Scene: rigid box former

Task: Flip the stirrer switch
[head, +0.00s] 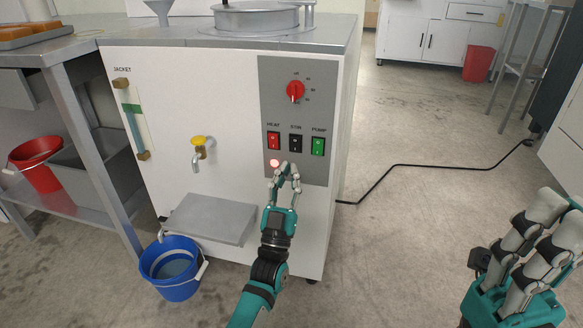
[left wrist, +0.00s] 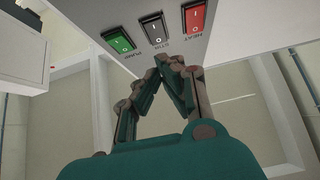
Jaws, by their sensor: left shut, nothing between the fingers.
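The stirrer switch is the black rocker (head: 296,143) in the middle of the row on the grey panel, between the red heat switch (head: 273,141) and the green pump switch (head: 318,146). In the left wrist view the black switch (left wrist: 155,30) is just beyond my fingertips. My left gripper (head: 287,167) is shut and empty, its tips just below the black switch. It also shows in the left wrist view (left wrist: 172,62); contact with the switch cannot be made out. My right gripper (head: 560,215) is at the lower right, its fingers apart and empty, away from the machine.
A yellow-handled tap (head: 198,146), a grey shelf (head: 212,220) and a blue bucket (head: 172,266) are to the left. A black cable (head: 430,167) crosses the floor.

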